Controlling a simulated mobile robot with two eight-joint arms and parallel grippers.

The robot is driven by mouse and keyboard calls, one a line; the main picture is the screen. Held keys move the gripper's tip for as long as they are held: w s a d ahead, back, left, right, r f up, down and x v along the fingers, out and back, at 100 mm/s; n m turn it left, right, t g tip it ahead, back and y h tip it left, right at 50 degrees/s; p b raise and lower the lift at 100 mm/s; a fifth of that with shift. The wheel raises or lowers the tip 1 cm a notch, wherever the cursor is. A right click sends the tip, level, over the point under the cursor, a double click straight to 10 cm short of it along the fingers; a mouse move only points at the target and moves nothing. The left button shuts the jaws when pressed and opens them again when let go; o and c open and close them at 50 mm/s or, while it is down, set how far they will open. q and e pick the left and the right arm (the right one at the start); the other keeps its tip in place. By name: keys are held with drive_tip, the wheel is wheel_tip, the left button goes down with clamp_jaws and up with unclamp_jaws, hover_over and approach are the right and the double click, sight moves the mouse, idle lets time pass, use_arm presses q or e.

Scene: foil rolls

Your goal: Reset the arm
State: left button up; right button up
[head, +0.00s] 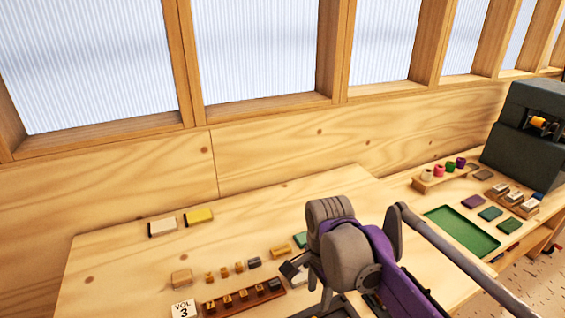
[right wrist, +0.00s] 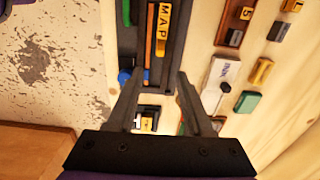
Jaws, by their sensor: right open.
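My right arm, in grey and purple, reaches over the bench in the head view. Its gripper (head: 296,272) is low over the bench, partly hidden by the arm links. In the right wrist view the right gripper (right wrist: 158,76) has its two dark fingers spread, with nothing between them. Beyond the fingers is a dark tray (right wrist: 184,60) holding a yellow piece marked MAP (right wrist: 163,30). A small blue item (right wrist: 124,76) shows near the left finger. My left gripper is not in view.
A wooden rack of type blocks (head: 240,298) and a VOL 3 card (head: 184,309) lie left of the arm. To the right are a green tray (head: 462,232), colored rolls on a stand (head: 440,174) and a dark machine (head: 525,135).

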drive_tip(key=s+d+f+n+t, duration=0.2)
drive_tip(key=s+d+f+n, duration=0.1)
drive_tip(key=s+f+n, duration=0.2)
drive_tip(key=s+d+f+n+t, duration=0.3)
drive_tip(key=s+f+n, duration=0.2)
drive_tip(key=s+n, duration=0.3)
drive_tip(key=shift+s+d+f+n+t, duration=0.25)
drive_tip(key=shift+f+n+t, duration=0.05)
drive_tip(key=shift+n, duration=0.1)
idle(1.5)
